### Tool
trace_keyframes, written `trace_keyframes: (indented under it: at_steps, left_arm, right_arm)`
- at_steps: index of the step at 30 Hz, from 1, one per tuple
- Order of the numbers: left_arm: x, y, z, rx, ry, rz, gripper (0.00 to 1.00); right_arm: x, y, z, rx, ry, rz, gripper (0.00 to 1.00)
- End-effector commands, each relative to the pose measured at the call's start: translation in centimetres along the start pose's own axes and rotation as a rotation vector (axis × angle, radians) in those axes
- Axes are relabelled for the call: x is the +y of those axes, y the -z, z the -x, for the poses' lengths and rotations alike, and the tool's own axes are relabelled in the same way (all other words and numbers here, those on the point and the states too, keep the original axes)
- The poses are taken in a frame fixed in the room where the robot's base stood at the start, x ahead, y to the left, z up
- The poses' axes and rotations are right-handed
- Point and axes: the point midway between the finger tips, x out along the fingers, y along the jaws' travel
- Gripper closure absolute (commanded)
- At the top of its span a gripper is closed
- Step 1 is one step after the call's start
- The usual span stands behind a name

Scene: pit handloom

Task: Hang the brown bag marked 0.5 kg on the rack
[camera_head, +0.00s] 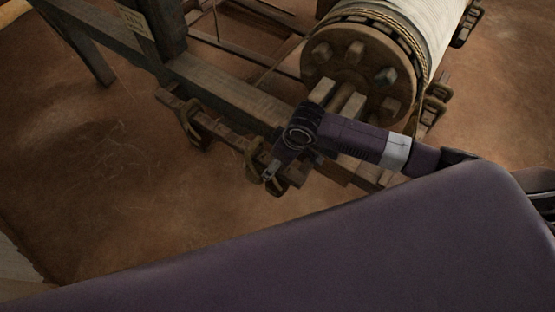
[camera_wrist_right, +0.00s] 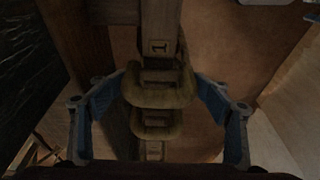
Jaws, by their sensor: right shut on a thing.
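My right gripper (camera_head: 268,176) reaches in from the right to the end of a low wooden bar (camera_head: 228,135), which carries brown looped pieces (camera_head: 196,122). No 0.5 kg mark is readable, so I cannot tell whether the held piece is the bag. My left gripper is out of view.
The loom's round beam end (camera_head: 345,62), with pegs and pale wound cloth (camera_head: 418,22), stands close behind my right arm. Brown floor (camera_head: 120,190) is clear at left.

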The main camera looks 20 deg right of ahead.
Motion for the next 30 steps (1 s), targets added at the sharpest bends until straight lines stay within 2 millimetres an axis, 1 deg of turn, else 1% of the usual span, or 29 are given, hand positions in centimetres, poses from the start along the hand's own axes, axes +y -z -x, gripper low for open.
trace_keyframes:
  at_steps: [15, 30]
  left_arm:
    - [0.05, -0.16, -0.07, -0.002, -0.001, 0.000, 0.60]
    - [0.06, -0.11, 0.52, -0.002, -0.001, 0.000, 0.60]
  right_arm:
    - [0.02, 0.04, -0.24, 0.003, 0.000, 0.000, 0.89]
    - [0.03, -0.12, -0.73, 0.002, 0.000, 0.001, 0.89]
